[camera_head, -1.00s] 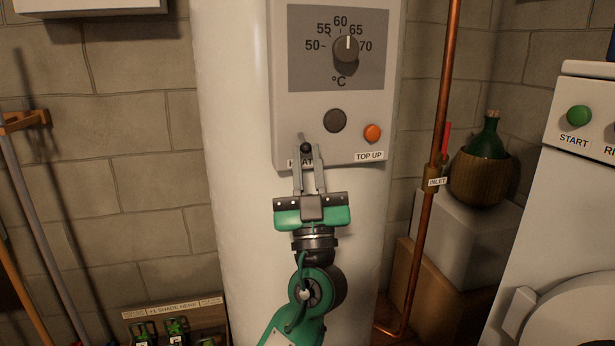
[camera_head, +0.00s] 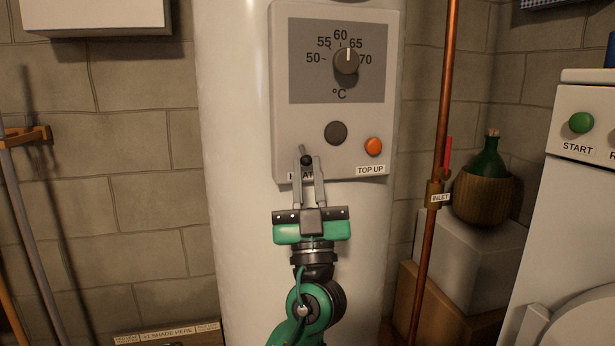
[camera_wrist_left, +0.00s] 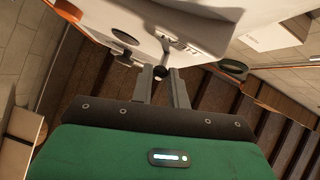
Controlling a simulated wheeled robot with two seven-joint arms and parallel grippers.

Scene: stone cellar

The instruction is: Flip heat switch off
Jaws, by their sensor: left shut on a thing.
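The heat switch (camera_head: 306,159) is a small lever with a black ball tip at the lower left of the boiler's control panel (camera_head: 282,110). Its label is partly covered by my left gripper. My left gripper (camera_head: 308,164) reaches up from below, shut on the switch lever with a finger on each side of the black tip. In the left wrist view the black tip (camera_wrist_left: 160,72) shows between the fingertips. Which way the lever is set is hard to tell. My right gripper is not in view.
The panel has a temperature dial (camera_head: 346,61), a dark round disc (camera_head: 336,132) and an orange TOP UP button (camera_head: 373,146). A copper pipe (camera_head: 437,120) runs down to the right. A green bottle (camera_head: 489,157) in a basket stands on boxes beyond it.

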